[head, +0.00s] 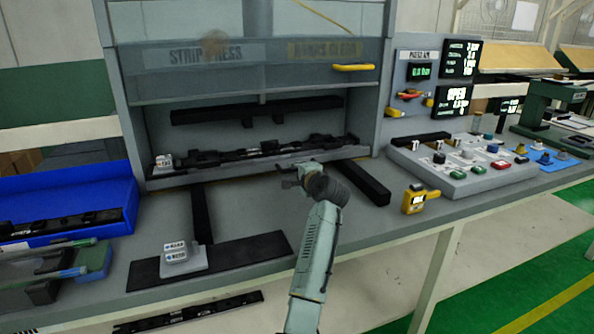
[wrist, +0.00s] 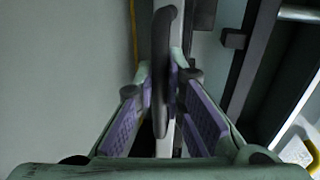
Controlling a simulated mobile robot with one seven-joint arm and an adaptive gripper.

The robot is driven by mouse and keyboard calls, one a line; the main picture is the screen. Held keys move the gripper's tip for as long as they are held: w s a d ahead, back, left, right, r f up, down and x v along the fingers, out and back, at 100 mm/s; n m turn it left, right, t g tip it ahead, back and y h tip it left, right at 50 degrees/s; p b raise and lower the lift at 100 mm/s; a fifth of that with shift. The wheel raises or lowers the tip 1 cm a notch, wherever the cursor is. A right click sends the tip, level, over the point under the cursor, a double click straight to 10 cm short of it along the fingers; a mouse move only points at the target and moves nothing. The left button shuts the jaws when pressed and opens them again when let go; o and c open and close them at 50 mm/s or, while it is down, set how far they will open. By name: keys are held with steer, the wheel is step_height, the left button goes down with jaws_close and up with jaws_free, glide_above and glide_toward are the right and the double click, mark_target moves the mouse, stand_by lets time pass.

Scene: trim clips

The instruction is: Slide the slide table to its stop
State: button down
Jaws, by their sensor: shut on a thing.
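The slide table (head: 235,169) is a grey plate in the opening of the press, carrying a long black trim strip (head: 270,148) and a small white block at its left end. My gripper (head: 303,172) is at its front edge, right of the middle. In the wrist view my gripper (wrist: 163,85) has its purple-padded fingers on both sides of a dark upright handle bar (wrist: 160,60), shut on it. The fingers partly hide the handle in the head view. The far end of the table's travel is hidden inside the press.
Two black rails, left (head: 201,215) and right (head: 362,183), run out of the press over the grey bench. A black plate with a white block (head: 175,252) lies front left. A blue bin (head: 110,190) stands left; a yellow device (head: 420,199) and button panel (head: 470,165) stand right.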

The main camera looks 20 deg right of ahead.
mark_target(286, 156)
steer(key=x, duration=0.2)
steer(key=r+b+x, duration=0.1)
steer(key=x, duration=0.5)
steer(key=shift+w+d+r+b, duration=0.1)
steer(key=shift+w+r+b, duration=0.25)
steer(key=shift+b, duration=0.05)
steer(key=shift+r, duration=0.25)
steer(key=c, duration=1.8)
jaws_free()
steer(key=shift+w+f, duration=0.15)
steer(key=shift+w, duration=0.05)
steer(key=shift+o, duration=0.8)
steer(key=shift+s+f, duration=0.1)
steer(key=v, duration=1.2)
